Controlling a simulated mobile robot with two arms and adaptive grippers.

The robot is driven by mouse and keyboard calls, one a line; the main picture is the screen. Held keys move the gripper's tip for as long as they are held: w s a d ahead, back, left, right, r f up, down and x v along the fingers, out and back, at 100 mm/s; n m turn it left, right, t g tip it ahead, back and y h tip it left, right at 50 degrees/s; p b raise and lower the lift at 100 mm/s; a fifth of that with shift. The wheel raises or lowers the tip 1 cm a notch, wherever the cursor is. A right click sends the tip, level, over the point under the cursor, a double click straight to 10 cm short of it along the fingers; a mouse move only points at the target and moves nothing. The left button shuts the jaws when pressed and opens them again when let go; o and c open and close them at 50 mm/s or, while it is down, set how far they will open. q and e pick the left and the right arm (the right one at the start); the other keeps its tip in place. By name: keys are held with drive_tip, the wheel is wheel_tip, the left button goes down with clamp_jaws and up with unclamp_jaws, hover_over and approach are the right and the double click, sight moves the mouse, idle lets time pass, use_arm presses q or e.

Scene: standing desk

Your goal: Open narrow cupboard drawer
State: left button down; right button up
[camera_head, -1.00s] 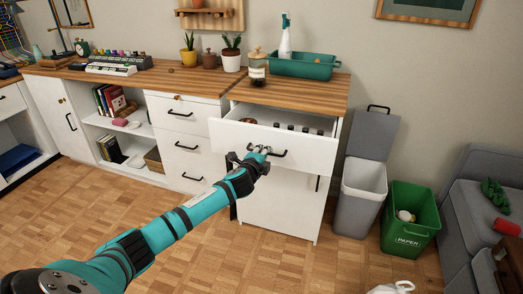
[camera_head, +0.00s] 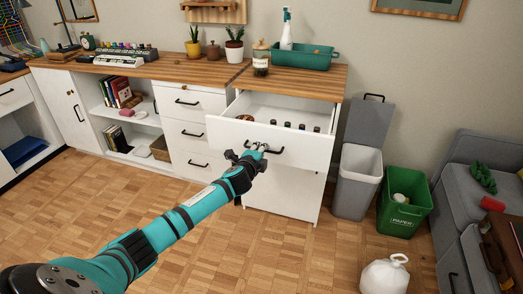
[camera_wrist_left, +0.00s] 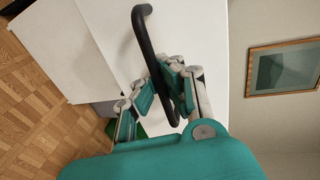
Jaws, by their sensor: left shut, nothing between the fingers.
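The narrow cupboard (camera_head: 283,199) is white with a wooden top, and its top drawer (camera_head: 222,132) stands pulled well out. Small dark items (camera_head: 301,127) show inside the drawer. Its dark bar handle (camera_head: 279,151) is on the drawer front. My left gripper (camera_head: 258,149) is at the left part of this handle, its fingers shut with nothing gripped between them. In the left wrist view the curved black handle (camera_wrist_left: 143,28) passes across the teal and grey fingers; whether they touch it is hard to tell. My right gripper is not in view.
A grey bin (camera_head: 358,185) and a green paper bin (camera_head: 405,207) stand right of the cupboard. A white bag (camera_head: 385,276) lies on the floor. A green tray (camera_head: 305,59) and a jar (camera_head: 261,62) are on top.

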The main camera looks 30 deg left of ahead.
use_arm(q)
drive_tip(key=c, duration=1.4)
unclamp_jaws()
drive_tip(key=v, duration=1.2)
drive_tip(key=shift+f, duration=0.1)
